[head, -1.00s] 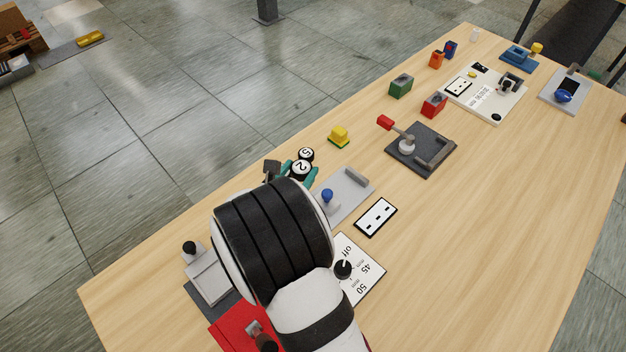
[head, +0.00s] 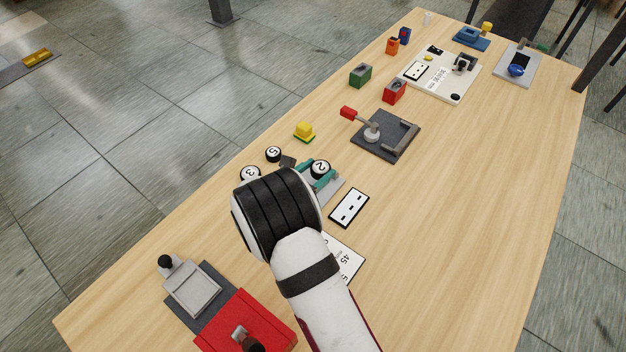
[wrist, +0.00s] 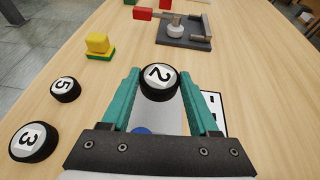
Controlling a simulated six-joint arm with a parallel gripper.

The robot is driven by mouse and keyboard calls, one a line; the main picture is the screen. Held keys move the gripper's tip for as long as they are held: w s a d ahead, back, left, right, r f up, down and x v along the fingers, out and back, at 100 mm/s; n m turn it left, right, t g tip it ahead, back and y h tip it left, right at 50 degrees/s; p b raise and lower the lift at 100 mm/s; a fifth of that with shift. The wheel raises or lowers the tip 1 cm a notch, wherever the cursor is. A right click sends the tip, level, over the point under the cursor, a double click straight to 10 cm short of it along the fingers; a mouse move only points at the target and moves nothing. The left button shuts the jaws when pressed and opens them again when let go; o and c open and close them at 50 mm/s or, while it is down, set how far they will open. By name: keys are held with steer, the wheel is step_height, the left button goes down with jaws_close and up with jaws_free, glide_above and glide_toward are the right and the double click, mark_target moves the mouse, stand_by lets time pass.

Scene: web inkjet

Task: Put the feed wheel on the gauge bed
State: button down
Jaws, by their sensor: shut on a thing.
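A black wheel with a white face marked 2 (wrist: 158,78) sits between the teal fingertips of my gripper (wrist: 162,84), which is shut on it. It also shows in the head view (head: 320,168). Below it lies a light grey plate (wrist: 168,117), possibly the gauge bed, with a blue knob (wrist: 142,130). My gripper hides much of this plate in the head view (head: 336,187). I cannot tell whether the wheel touches it. Wheels marked 5 (head: 273,154) and 3 (head: 250,173) lie on the table to the left.
A yellow block (head: 304,131) and a dark plate with a red-handled lever (head: 396,145) stand beyond. A slotted white panel (head: 349,207) lies right of my gripper. A red box (head: 262,315) stands at the near left. The table's right side is clear.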

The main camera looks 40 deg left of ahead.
steer(key=f, duration=0.2)
steer(key=a+f, duration=0.1)
steer(key=f, duration=0.1)
steer(key=shift+s+f, duration=0.2)
steer(key=shift+f, duration=0.15)
steer(key=shift+c, duration=0.7)
jaws_free()
steer(key=shift+f, duration=0.1)
